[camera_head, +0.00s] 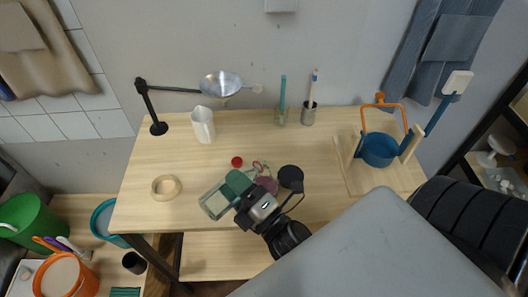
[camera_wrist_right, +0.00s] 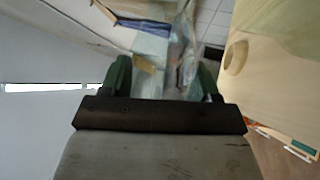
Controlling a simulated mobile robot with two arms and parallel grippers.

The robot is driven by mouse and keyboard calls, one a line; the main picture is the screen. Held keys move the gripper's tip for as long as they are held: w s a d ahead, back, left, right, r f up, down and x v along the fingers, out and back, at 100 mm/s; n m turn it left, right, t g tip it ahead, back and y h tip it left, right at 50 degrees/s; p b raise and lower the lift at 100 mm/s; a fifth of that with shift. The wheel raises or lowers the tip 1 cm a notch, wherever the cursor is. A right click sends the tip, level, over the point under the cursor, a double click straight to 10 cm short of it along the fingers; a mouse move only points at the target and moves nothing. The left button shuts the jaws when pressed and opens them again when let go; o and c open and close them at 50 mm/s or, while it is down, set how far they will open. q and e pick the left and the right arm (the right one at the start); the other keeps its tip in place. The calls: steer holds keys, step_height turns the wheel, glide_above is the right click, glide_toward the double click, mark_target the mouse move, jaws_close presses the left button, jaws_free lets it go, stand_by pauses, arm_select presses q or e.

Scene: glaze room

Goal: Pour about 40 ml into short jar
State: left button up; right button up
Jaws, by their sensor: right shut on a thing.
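My right gripper (camera_head: 226,190), with green fingers, is low over the front middle of the table (camera_head: 330,150). It is shut on a clear, see-through container (camera_head: 214,203), which seems tilted. The container also shows between the green fingers in the right wrist view (camera_wrist_right: 150,80). Its contents cannot be made out. I cannot tell for sure which vessel is the short jar. A white pitcher (camera_head: 203,125) stands upright at the back left. My left gripper is out of view.
A tan ring (camera_head: 166,188) lies at the left, and a red cap (camera_head: 237,161) lies behind my gripper. A dark round thing (camera_head: 290,177) is to its right. A blue pot (camera_head: 380,150) with an orange handle stands at the right. The table's middle back is clear.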

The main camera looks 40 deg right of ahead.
steer(key=shift+a+r, duration=0.1)
steer(key=shift+a, duration=0.05)
steer(key=shift+s+a, duration=0.1)
steer(key=shift+a, duration=0.2)
